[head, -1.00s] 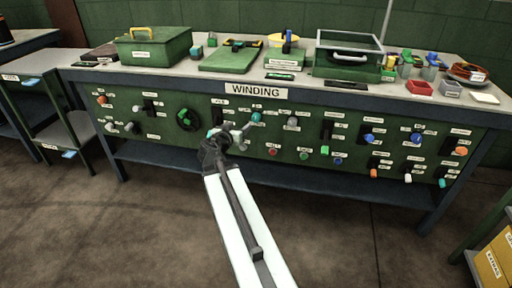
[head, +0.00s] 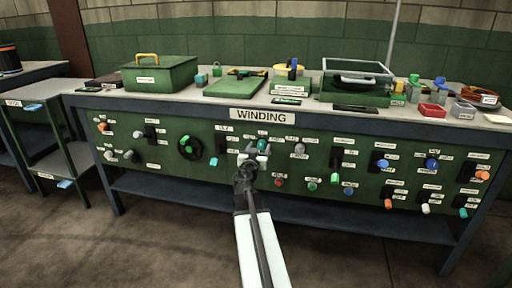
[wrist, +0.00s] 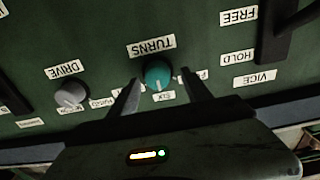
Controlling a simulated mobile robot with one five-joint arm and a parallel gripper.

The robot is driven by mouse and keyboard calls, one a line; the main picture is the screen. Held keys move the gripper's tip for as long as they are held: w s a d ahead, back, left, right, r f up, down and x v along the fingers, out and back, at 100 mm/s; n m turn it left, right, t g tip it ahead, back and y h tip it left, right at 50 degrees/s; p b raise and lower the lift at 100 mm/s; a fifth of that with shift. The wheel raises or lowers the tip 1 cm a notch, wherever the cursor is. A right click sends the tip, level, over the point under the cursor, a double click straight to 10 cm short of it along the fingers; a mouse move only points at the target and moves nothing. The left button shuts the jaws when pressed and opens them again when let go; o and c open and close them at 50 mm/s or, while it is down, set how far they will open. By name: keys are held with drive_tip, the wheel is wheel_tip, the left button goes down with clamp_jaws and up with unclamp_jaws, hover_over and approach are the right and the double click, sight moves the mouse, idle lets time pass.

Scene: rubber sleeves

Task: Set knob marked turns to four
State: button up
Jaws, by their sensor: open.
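The teal knob (wrist: 158,74) sits beside the upside-down TURNS label (wrist: 152,47) in the wrist view. A small label reading SIX (wrist: 160,96) is next to it; other labels at its sides are partly hidden by my fingers. Which label the knob points to I cannot make out. My gripper (wrist: 160,86) is open, with one finger on each side of the knob and a gap showing at each side. In the head view the knob (head: 262,145) shows just beyond my gripper (head: 254,158) on the green panel.
A grey DRIVE knob (wrist: 70,93) is left of the teal one in the wrist view. A black handle (wrist: 285,35) by FREE, HOLD and VICE labels is at right. The WINDING bench top (head: 325,105) above holds boxes and tools.

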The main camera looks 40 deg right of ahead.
drive_tip(key=shift+w+d, duration=0.15)
drive_tip(key=shift+d, duration=0.4)
clamp_jaws()
drive_tip(key=shift+w+a, duration=0.1)
drive_tip(key=shift+w, duration=0.05)
drive_tip(key=shift+n, duration=0.3)
drive_tip(key=n, duration=0.5)
drive_tip(key=shift+a, duration=0.1)
drive_tip(key=shift+w+a+f+n, duration=0.1)
drive_tip(key=shift+n, duration=2.6)
